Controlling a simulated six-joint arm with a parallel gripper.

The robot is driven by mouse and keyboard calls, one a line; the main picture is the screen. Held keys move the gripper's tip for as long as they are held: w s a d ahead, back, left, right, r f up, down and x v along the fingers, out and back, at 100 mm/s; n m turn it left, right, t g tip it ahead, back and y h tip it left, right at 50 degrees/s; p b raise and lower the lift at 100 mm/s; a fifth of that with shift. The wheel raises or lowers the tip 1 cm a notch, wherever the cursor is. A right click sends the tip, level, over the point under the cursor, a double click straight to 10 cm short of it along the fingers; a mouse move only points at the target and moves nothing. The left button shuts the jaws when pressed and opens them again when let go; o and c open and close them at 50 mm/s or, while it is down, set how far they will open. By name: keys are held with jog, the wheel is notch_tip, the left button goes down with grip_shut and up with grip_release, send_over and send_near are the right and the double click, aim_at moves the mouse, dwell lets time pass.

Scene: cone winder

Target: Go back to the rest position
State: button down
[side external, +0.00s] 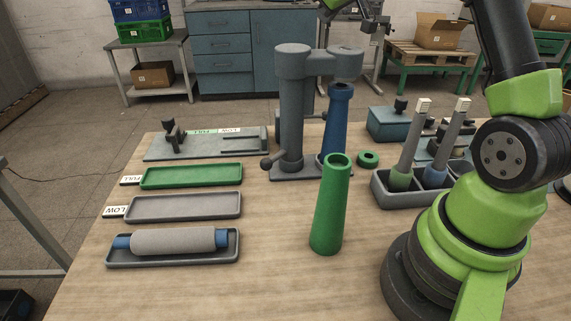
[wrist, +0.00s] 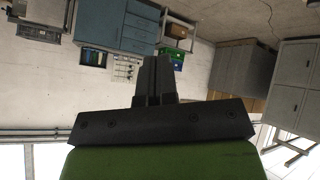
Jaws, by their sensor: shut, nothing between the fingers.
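My gripper (wrist: 154,62) shows in the wrist view with its two dark fingers together and nothing between them. It is raised and faces the room, with blue drawers (wrist: 127,22) and a white wall beyond the fingertips. In the side view my arm rises out of the top edge, so most of its upper part is hidden. A green cone (side external: 328,205) stands upright on the wooden table (side external: 285,285), apart from my gripper. A blue cone (side external: 337,122) stands upright at the grey winder post (side external: 291,110).
A grey tray (side external: 232,257) holds a wound grey roll (side external: 175,241) with blue ends. An empty green tray (side external: 190,176) and an empty grey tray (side external: 183,207) lie behind it. A grey holder (side external: 395,200) with two upright tools stands beside my base.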

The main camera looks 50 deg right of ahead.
jog(key=s+a+r+y, duration=0.1)
jog(key=s+a+r, duration=0.15)
jog(key=a, duration=0.35)
jog(key=s+a+r+m+y, duration=0.1)
jog(key=s+a+r, duration=0.1)
jog(key=s+a, duration=0.25)
jog(key=s+a+r+y, duration=0.1)
jog(key=s+a+r, duration=0.1)
jog(key=a, duration=0.5)
jog(key=s+a+f+m+y, duration=0.1)
jog(key=s+a+f, duration=0.1)
jog(key=s+a, duration=0.3)
jog(key=s+a+f+m+y, duration=0.1)
jog(key=s+a, duration=0.5)
jog(key=s, duration=0.6)
notch_tip(320, 180, down, 3)
jog(key=shift+s+r+g+y, duration=0.15)
jog(key=shift+s+g+y, duration=0.15)
jog(key=shift+y, duration=0.4)
jog(key=shift+d, duration=0.1)
